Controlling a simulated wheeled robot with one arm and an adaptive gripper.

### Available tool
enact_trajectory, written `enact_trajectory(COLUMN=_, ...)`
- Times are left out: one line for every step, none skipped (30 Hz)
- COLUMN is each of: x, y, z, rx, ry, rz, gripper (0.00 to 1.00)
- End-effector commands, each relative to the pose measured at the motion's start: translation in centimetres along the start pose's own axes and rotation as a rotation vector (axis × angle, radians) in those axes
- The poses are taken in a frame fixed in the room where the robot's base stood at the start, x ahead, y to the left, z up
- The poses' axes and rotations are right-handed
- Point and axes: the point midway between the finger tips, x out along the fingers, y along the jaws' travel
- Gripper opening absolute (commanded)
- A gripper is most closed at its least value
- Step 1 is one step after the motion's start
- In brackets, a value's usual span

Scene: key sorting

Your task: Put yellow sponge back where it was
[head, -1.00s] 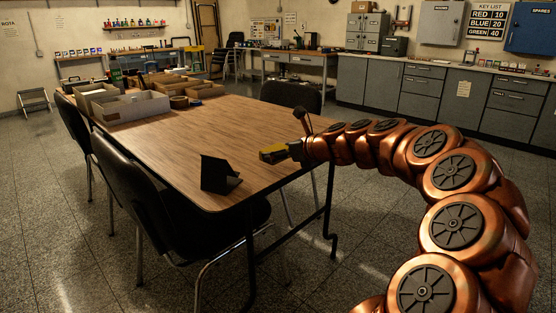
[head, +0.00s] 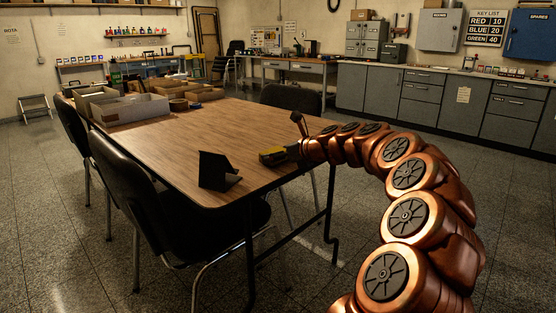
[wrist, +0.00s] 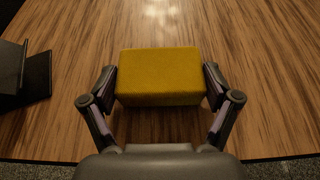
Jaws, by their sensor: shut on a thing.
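The yellow sponge (wrist: 160,75) is a rectangular block between the two fingers of my gripper (wrist: 160,84) in the wrist view. The fingers press on its left and right ends, so my gripper is shut on it. In the head view the sponge (head: 272,156) shows small at the end of my arm, over the right edge of the wooden table (head: 170,150). My gripper (head: 284,153) is partly hidden there by the arm. I cannot tell whether the sponge touches the tabletop.
A black folded stand (head: 217,171) is on the table left of the sponge; it also shows in the wrist view (wrist: 24,76). Open grey boxes (head: 130,108) stand at the table's far left. Black chairs (head: 140,200) surround the table. The table's middle is clear.

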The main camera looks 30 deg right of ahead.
Motion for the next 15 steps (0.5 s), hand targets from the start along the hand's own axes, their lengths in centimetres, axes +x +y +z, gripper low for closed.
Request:
enact_trajectory(x=0.11, y=0.01, z=-0.26, rx=0.000, ry=-0.001, rz=0.000, gripper=0.64)
enact_trajectory(x=0.08, y=0.00, z=-0.21, rx=0.000, ry=-0.001, rz=0.000, gripper=0.64)
enact_trajectory(x=0.04, y=-0.02, z=-0.13, rx=0.000, ry=-0.001, rz=-0.001, gripper=0.64)
enact_trajectory(x=0.02, y=-0.03, z=-0.10, rx=0.000, ry=-0.001, rz=-0.001, gripper=0.64)
enact_trajectory(x=0.01, y=-0.03, z=-0.09, rx=0.000, ry=-0.001, rz=-0.001, gripper=0.64)
enact_trajectory(x=0.01, y=-0.03, z=-0.09, rx=0.000, ry=-0.001, rz=-0.001, gripper=0.64)
enact_trajectory(x=0.01, y=-0.04, z=-0.09, rx=0.000, ry=-0.001, rz=-0.001, gripper=0.64)
enact_trajectory(x=0.01, y=-0.04, z=-0.09, rx=0.000, ry=-0.001, rz=-0.001, gripper=0.64)
enact_trajectory(x=0.02, y=-0.03, z=-0.13, rx=0.000, ry=-0.001, rz=-0.001, gripper=0.64)
enact_trajectory(x=0.05, y=-0.03, z=-0.18, rx=0.001, ry=-0.001, rz=0.000, gripper=0.64)
enact_trajectory(x=0.07, y=-0.02, z=-0.25, rx=0.001, ry=-0.001, rz=0.000, gripper=0.64)
enact_trajectory(x=0.11, y=-0.03, z=-0.35, rx=0.000, ry=-0.001, rz=0.000, gripper=0.90)
enact_trajectory(x=0.11, y=-0.03, z=-0.35, rx=0.000, ry=-0.001, rz=0.000, gripper=0.93)
enact_trajectory(x=0.11, y=-0.04, z=-0.34, rx=0.000, ry=-0.001, rz=-0.001, gripper=0.96)
enact_trajectory(x=0.11, y=-0.04, z=-0.34, rx=0.000, ry=-0.001, rz=-0.001, gripper=1.00)
